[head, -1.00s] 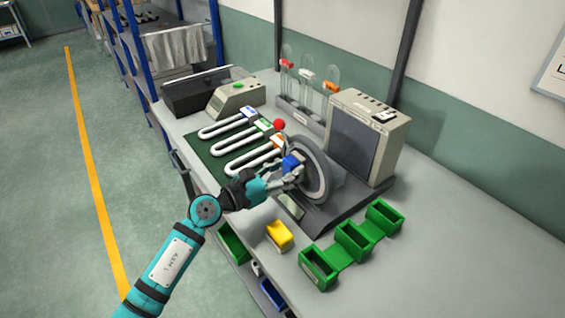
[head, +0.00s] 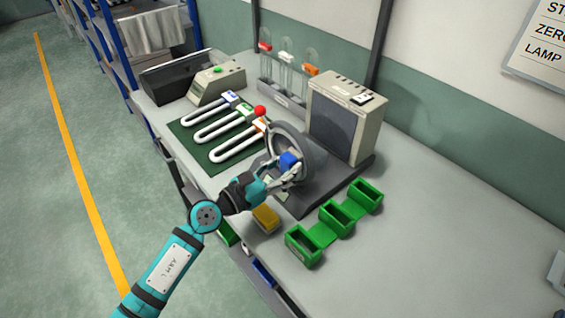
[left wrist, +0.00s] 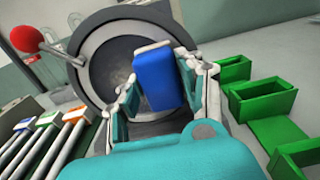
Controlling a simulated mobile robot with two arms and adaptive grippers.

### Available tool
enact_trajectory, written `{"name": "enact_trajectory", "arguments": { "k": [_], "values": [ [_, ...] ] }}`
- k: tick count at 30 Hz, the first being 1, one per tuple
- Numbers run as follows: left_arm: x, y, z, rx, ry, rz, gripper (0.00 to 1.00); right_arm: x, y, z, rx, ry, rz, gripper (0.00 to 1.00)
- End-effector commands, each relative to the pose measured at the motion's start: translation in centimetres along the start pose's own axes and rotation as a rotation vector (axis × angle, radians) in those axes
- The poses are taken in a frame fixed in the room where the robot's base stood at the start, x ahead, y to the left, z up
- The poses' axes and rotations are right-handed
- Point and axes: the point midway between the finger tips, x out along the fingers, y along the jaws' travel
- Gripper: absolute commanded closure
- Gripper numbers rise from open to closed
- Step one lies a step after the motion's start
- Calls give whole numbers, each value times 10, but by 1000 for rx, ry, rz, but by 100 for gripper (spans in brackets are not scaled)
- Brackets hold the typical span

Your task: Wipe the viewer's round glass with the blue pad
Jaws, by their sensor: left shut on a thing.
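The blue pad (head: 289,161) is between the fingers of my left gripper (head: 287,170), which is shut on it. In the left wrist view the pad (left wrist: 158,78) shows blue with a pale edge layer, upright between the fingers (left wrist: 165,95). The viewer's round glass (left wrist: 112,62) is dark inside a thick grey ring (head: 272,138). The pad is in front of the right part of the glass; I cannot tell whether it touches. The ring also shows behind the pad in the left wrist view. My right gripper is not in view.
A red ball (head: 260,111) on a rod stands left of the ring. U-shaped tubes (head: 208,115) lie on a green mat (head: 188,140). A yellow block (head: 265,218) and green bins (head: 303,245) lie in front. A grey-beige box (head: 345,115) stands behind.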

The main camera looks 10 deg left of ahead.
Motion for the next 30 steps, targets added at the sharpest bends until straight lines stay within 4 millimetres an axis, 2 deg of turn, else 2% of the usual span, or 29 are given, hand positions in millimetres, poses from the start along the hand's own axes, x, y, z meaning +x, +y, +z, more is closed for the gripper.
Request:
{"name": "enact_trajectory", "arguments": {
  "k": [12, 20, 30],
  "values": [
    [3, 33, -2, 1, -1, 2, 97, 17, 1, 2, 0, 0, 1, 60],
    [3, 43, -1, 2, -1, 3, 97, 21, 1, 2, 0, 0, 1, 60],
    [1, 72, -2, 3, -1, 4, 97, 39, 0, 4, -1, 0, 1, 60]
  ]
}}
